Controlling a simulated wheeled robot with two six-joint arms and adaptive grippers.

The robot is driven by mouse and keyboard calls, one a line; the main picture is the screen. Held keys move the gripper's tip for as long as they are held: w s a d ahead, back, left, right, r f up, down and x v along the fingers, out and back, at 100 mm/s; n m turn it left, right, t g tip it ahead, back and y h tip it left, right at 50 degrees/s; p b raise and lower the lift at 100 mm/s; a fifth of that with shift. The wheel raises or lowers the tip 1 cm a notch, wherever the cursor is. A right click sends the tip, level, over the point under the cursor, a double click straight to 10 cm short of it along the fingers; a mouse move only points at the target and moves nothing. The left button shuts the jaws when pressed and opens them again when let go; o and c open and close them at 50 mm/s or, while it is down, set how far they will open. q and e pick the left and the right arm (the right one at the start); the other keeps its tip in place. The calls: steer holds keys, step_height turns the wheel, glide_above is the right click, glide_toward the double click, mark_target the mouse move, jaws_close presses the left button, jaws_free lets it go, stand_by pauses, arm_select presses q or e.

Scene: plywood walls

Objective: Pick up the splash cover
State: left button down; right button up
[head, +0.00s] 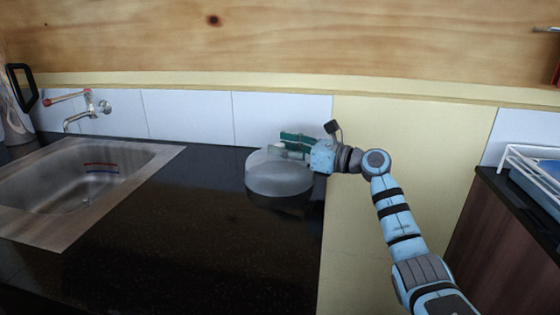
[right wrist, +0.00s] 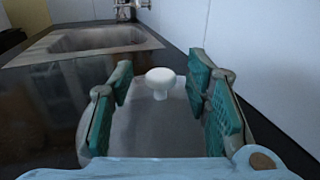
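The splash cover (head: 279,178) is a round, frosted, see-through lid standing on the black counter near its right end. Its white knob (right wrist: 161,80) shows in the right wrist view, above the pale translucent top. My right gripper (head: 297,145) reaches in from the right at the height of the cover's top. Its green-padded fingers are spread wide, with the knob between them and a gap on both sides. The fingers partly hide the cover's top in the head view. My left gripper is not in view.
A steel sink (head: 85,185) with a wall tap (head: 88,108) lies left of the cover. The tiled wall (head: 190,118) stands close behind. The dark counter (head: 200,250) in front is clear. A white rack (head: 535,165) stands on a separate cabinet at far right.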

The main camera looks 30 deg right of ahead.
steer(key=c, duration=1)
jaws_close()
